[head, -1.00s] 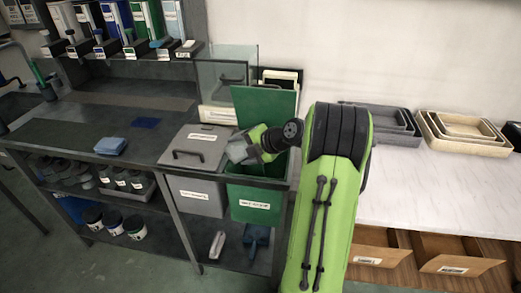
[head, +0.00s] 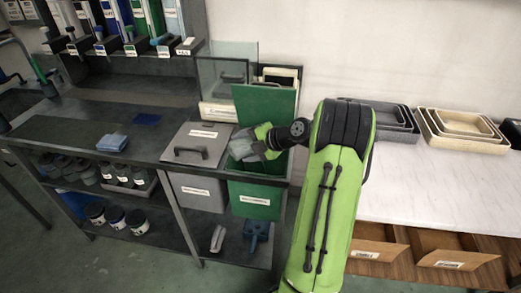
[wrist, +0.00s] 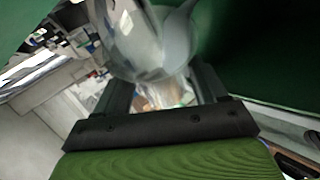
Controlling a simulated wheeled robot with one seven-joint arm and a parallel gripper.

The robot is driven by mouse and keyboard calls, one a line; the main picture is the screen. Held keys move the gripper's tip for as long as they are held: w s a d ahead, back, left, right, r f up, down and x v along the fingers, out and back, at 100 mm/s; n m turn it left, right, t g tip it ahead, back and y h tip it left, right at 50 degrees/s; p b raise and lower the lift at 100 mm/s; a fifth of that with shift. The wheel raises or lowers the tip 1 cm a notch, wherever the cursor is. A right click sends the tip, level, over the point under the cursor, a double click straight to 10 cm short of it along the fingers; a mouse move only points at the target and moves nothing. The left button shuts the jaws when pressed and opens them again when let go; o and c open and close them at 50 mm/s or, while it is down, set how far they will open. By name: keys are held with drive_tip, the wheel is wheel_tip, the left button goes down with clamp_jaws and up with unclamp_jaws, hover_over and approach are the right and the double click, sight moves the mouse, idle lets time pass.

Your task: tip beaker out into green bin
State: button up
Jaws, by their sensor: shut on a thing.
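The clear beaker (head: 241,147) is held over the open mouth of the green bin (head: 255,199), at the left part of its opening. My gripper (head: 256,148) is shut on it, with the beaker between the two fingers. In the wrist view the beaker (wrist: 150,42) fills the space beyond the fingers and looks tilted. Small coloured bits show blurred between the fingers; I cannot tell if they are inside the beaker or behind it. The bin's inside is mostly hidden in the head view by the beaker and my arm.
The green bin's lid (head: 266,101) stands open behind it. A grey bin (head: 197,148) with a closed, handled lid stands to the left. A blue cloth (head: 112,143) lies on the dark bench. Stacked trays (head: 462,125) sit on the white counter at right.

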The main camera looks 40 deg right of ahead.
drive_tip(key=shift+d+r+m+t+y, duration=0.3)
drive_tip(key=shift+d+r+m+y, duration=0.25)
drive_tip(key=shift+y, duration=0.35)
idle(0.7)
